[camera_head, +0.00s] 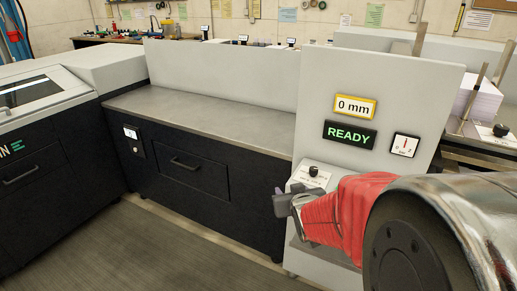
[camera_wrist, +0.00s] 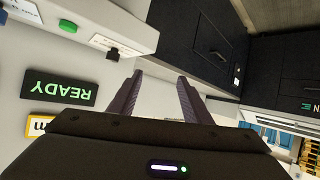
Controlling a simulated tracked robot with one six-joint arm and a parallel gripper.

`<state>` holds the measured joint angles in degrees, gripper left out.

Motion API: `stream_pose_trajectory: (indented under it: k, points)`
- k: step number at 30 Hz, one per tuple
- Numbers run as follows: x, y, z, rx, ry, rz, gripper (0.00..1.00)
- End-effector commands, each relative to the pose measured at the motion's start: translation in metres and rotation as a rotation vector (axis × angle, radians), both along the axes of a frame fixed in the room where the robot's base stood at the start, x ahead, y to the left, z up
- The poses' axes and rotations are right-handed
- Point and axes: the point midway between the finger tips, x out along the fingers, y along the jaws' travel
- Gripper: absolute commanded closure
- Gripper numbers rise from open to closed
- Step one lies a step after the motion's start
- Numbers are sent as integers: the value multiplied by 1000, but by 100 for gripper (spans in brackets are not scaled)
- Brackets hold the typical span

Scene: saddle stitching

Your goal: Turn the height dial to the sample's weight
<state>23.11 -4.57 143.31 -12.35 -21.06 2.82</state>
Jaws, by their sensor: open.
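A small black knob (camera_head: 313,171), likely the height dial, stands on a sloped white control panel with a printed label too small to read. In the wrist view a black knob (camera_wrist: 113,53) shows left of and beyond the fingertips, beside a white label. My gripper (camera_head: 282,203) is just below and left of the knob, apart from it. In the wrist view my gripper (camera_wrist: 160,77) has its two dark fingers spread with nothing between them. A yellow-framed display (camera_head: 355,107) reads "0 mm". The sample and its weight are not identifiable.
A green READY sign (camera_head: 350,133) and a small gauge (camera_head: 405,145) sit on the grey upright panel. A green button (camera_wrist: 69,26) shows in the wrist view. A dark cabinet (camera_head: 195,172) stands left of my gripper. Another knob (camera_head: 501,130) is at far right, by stacked paper.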

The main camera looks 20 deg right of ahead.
Motion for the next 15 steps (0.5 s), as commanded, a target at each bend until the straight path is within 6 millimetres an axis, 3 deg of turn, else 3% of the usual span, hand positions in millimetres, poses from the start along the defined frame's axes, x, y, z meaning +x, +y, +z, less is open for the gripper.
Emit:
stream_pose_trajectory:
  k: [7, 15]
  points:
    - [13, -47, -25, -29, -144, -29, 56]
    - [9, -88, -46, -50, -318, -56, 56]
